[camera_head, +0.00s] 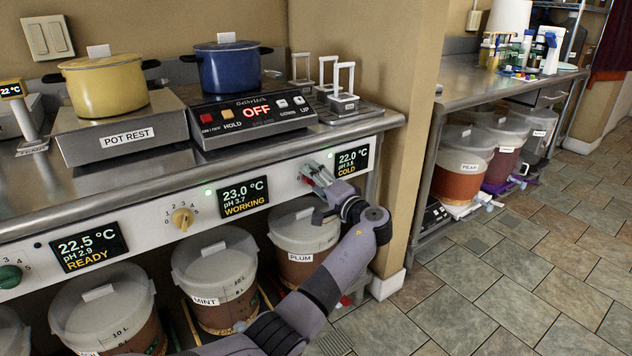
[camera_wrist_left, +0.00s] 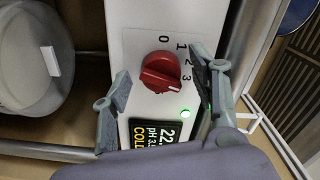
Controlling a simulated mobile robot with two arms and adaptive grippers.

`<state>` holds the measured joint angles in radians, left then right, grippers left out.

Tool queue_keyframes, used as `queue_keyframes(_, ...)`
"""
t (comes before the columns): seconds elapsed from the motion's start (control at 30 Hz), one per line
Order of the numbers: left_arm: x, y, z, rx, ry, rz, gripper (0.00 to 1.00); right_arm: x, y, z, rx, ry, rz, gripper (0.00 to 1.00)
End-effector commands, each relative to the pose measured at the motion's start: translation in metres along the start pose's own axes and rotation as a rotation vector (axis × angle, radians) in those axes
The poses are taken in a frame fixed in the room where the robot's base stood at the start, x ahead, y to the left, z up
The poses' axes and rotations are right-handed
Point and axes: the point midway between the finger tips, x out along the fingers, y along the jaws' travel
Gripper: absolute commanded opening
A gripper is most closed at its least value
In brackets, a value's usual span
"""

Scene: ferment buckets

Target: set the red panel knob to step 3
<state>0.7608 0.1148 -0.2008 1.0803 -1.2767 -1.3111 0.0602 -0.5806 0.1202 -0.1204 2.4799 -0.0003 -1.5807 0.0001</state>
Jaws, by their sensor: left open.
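The red panel knob (camera_wrist_left: 161,72) shows in the left wrist view on the white panel (camera_wrist_left: 128,22). Printed numbers 0, 1, 2 and 3 run around its upper and right side. Its raised grip ridge slants down to the right, its right end lying near or just below the 3. I cannot tell the exact step. My left gripper (camera_wrist_left: 160,97) is open, with one finger to each side of the knob and apart from it. In the head view my left gripper (camera_head: 318,180) is at the panel, left of the COLD display (camera_head: 352,161), and largely hides the knob. My right gripper is not in view.
A yellow knob (camera_head: 183,219) and a green knob (camera_head: 9,276) sit farther left on the same panel. Lidded buckets, including PLUM (camera_head: 300,262) and MINT (camera_head: 205,302), stand below. A blue pot (camera_head: 229,70) stands on the cooker above. Tiled floor lies open at right.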

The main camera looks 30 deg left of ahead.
Motion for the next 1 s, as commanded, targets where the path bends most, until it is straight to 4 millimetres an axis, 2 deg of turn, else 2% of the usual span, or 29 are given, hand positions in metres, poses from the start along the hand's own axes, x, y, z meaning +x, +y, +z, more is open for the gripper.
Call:
queue_keyframes(0.13, -0.003, 0.000, 0.000, 0.000, 0.000, 0.000, 0.55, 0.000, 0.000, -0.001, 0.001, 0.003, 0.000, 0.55)
queue_keyframes(0.27, -0.017, 0.001, 0.000, 0.000, 0.002, 0.001, 0.55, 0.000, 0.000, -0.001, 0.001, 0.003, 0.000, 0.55)
queue_keyframes(0.5, -0.067, 0.001, -0.001, -0.002, 0.002, 0.003, 0.55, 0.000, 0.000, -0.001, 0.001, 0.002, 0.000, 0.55)
queue_keyframes(0.7, -0.103, 0.001, 0.000, -0.001, 0.002, 0.003, 0.55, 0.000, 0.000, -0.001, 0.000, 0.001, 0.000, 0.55)
queue_keyframes(0.83, -0.116, 0.001, 0.000, 0.000, 0.001, 0.002, 0.55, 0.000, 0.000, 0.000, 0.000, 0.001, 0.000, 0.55)
queue_keyframes(1.0, -0.121, 0.000, 0.000, 0.000, 0.000, 0.001, 0.55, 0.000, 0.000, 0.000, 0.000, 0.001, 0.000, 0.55)
